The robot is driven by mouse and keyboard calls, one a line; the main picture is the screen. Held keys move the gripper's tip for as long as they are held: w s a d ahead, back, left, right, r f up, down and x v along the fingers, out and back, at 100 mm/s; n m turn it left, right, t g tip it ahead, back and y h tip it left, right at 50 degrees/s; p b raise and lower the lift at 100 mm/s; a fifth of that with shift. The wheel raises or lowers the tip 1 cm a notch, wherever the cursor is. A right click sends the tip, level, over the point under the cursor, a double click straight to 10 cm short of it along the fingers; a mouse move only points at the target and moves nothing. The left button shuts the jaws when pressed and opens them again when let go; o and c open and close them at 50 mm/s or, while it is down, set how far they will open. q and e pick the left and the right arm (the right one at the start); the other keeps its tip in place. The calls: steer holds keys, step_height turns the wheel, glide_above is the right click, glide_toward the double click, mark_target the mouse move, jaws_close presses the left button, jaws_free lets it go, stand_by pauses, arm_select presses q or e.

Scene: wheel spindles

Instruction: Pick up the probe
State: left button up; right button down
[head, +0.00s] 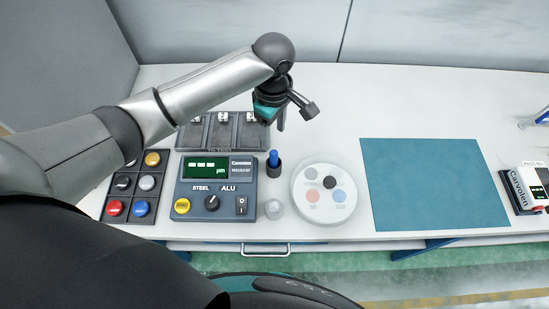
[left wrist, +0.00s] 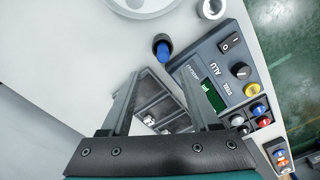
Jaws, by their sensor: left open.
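The probe (head: 273,157) is a blue-topped piece standing upright in a dark round holder just right of the grey gauge box (head: 216,185). It also shows in the left wrist view (left wrist: 162,50), beyond the fingertips. My left gripper (head: 281,124) is above and behind the probe in the head view, near the dark three-part tray. In the left wrist view its two fingers (left wrist: 160,76) are spread with nothing between them, and the tray shows below. The probe and the fingers are apart. My right gripper is in neither view.
A dark tray (head: 205,147) stands behind the gauge. A rack of coloured round pieces (head: 132,188) is at its left. A teal mat (head: 430,185) lies bare at right.

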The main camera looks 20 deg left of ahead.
mark_target(273, 152)
arm_select(q)
step_height(273, 152, down, 4)
steer(key=shift+f, duration=0.6)
steer(key=f, duration=0.4)
steer(key=shift+s+d+f, duration=0.15)
steer(key=shift+s+f, duration=0.2)
steer(key=shift+f, duration=0.05)
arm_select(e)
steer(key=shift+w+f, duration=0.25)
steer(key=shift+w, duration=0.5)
arm_select(q)
steer(key=shift+c, duration=0.4)
jaws_close()
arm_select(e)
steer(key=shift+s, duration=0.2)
